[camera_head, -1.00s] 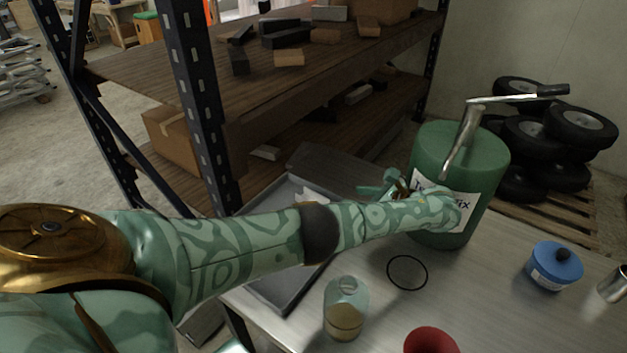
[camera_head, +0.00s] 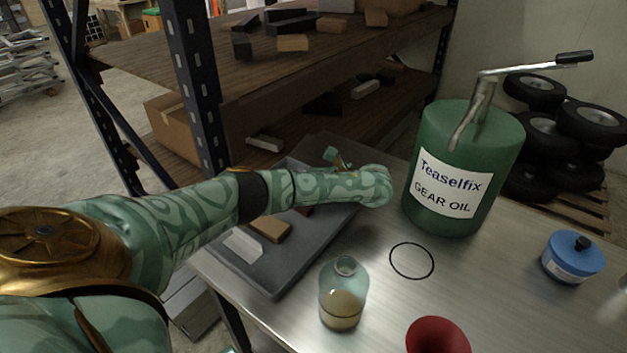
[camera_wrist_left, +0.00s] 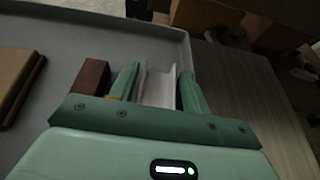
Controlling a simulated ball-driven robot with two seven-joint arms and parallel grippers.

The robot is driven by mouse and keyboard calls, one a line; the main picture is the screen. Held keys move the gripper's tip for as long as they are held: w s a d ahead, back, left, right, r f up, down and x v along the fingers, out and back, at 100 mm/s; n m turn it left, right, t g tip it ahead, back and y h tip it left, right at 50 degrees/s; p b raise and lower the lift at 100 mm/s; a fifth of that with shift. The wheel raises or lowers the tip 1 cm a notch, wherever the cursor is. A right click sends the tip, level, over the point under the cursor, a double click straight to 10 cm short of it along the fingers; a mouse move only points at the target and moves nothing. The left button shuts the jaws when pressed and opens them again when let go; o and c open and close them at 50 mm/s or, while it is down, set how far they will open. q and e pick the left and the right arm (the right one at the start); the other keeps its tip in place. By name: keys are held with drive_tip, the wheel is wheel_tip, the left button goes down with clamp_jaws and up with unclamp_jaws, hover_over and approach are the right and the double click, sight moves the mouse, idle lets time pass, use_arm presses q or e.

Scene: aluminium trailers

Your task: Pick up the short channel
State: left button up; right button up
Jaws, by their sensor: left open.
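A pale channel (camera_wrist_left: 158,88) with raised sides lies in the grey tray (camera_wrist_left: 95,22), near its corner. In the left wrist view it shows between the two fingers of my left gripper (camera_wrist_left: 160,84), which is open. I cannot tell whether a finger touches it. In the head view my left gripper (camera_head: 337,158) is over the far part of the tray (camera_head: 275,287), and my forearm hides the channel there. A second pale piece (camera_head: 243,246) lies at the tray's near left. My right gripper is not in view.
A dark brown block (camera_wrist_left: 92,77) lies close left of the left finger. A tan block (camera_head: 270,228) is also in the tray. A bottle (camera_head: 343,295), a green gear oil drum (camera_head: 450,150), a red object (camera_head: 436,336) and a blue canister (camera_head: 573,256) stand on the bench. Shelving rises behind.

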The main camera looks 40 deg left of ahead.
use_arm(q)
drive_tip(key=shift+d+r, duration=0.1)
drive_tip(key=shift+r, duration=0.05)
drive_tip(key=shift+c, duration=0.9)
drive_tip(key=c, duration=0.6)
